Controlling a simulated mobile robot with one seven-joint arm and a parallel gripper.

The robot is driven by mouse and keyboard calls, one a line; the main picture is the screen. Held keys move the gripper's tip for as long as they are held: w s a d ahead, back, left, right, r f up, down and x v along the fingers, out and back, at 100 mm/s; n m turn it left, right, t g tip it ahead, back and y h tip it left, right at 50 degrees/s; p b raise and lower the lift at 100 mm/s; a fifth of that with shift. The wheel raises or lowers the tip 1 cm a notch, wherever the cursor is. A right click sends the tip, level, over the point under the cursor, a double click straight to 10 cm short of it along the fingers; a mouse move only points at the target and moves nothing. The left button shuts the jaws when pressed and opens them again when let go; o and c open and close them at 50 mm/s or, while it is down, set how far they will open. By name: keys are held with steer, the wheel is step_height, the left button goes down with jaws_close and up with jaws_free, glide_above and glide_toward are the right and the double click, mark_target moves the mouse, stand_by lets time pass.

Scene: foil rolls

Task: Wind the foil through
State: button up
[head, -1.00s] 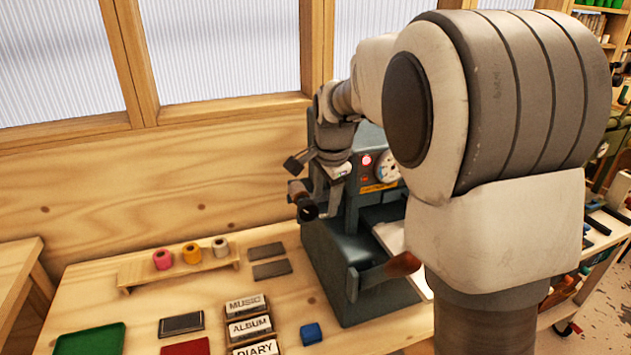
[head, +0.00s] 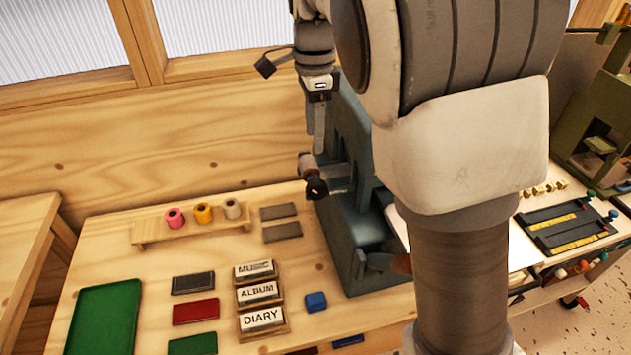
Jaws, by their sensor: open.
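Pink (head: 175,218), orange (head: 203,213) and pale silver-grey (head: 232,208) foil rolls stand on a low wooden rack (head: 152,236) at the bench's back left. The grey-blue machine (head: 338,240) stands right of them, its front largely hidden by my arm. A roller or knob with a brown body and black end (head: 314,183) sticks out from its left side on a metal bar. My gripper (head: 318,148) points down just above this part, open. Only one finger shows clearly, and I cannot tell whether it touches. I see no foil in it.
Dark plates (head: 281,232), nameplate blocks (head: 258,292), a small blue block (head: 316,301), coloured pieces (head: 196,311) and a green tray (head: 104,318) lie on the bench. The wooden wall is close behind. An olive press (head: 598,140) stands at right.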

mark_target(315, 183)
step_height(315, 183, down, 14)
steer(key=shift+f+p, duration=0.2)
steer(key=shift+p, duration=0.1)
jaws_close()
stand_by(0.4)
